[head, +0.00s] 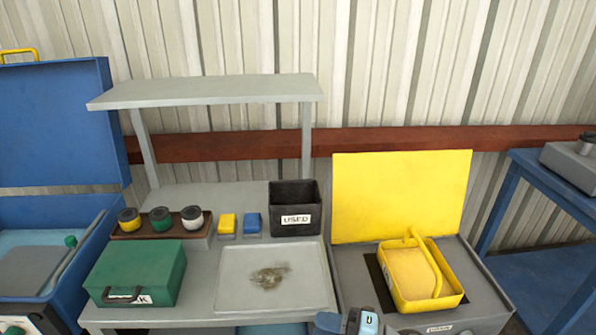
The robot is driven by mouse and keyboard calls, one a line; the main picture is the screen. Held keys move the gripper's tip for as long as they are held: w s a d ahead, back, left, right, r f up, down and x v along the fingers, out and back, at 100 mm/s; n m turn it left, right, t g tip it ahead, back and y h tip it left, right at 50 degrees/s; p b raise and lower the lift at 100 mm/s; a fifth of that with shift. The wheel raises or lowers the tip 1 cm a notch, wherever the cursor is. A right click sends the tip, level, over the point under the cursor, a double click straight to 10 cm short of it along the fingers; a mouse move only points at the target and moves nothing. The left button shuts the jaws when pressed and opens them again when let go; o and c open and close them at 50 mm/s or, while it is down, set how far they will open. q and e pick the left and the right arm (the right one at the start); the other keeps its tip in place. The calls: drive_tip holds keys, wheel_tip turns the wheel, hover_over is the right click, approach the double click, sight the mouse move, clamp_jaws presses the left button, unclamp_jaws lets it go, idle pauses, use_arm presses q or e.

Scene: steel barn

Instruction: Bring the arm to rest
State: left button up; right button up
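Blue and dark grey parts (350,321), which look like my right arm or gripper, enter at the bottom edge, in front of the gap between the grey bench and the yellow-lidded box. Their fingers cannot be made out, so I cannot tell whether that gripper is open or holds anything. At the bottom left corner a dark shape (38,317) overlaps the blue case; I cannot tell whether it is part of my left arm. No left gripper fingers show.
A grey bench (205,312) with a raised shelf (205,92) carries a green box (140,268), a jar rack, yellow and blue blocks, a black "USED" bin (296,222) and a stained tray (318,290). A yellow tray (455,280) sits right. An open blue case (60,125) stands left.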

drive_tip(key=s+d+f+m+t+h, duration=0.3)
drive_tip(key=d+f+m+t+h, duration=0.3)
drive_tip(key=m, duration=0.6)
drive_tip(key=s+d+f+m+t+h, duration=0.4)
drive_tip(key=m+h, duration=0.3)
drive_tip(key=m, duration=0.5)
drive_tip(key=s+d+f+m+g+h, duration=0.2)
drive_tip(key=s+d+f+m+g, duration=0.1)
drive_tip(key=s+d+f+g, duration=0.25)
use_arm(q)
wheel_tip(320, 180, up, 13)
drive_tip(key=s+p, duration=0.1)
drive_tip(key=p, duration=1.4)
drive_tip(key=shift+s+a+m+p, duration=0.15)
drive_tip(key=shift+a+m+p, duration=0.15)
drive_tip(key=shift+a+p, duration=0.05)
use_arm(e)
wheel_tip(320, 180, up, 14)
drive_tip(key=s+a+t, duration=0.1)
drive_tip(key=shift+s+f, duration=0.25)
drive_tip(key=shift+s, duration=0.15)
use_arm(q)
drive_tip(key=shift+d+r, duration=0.1)
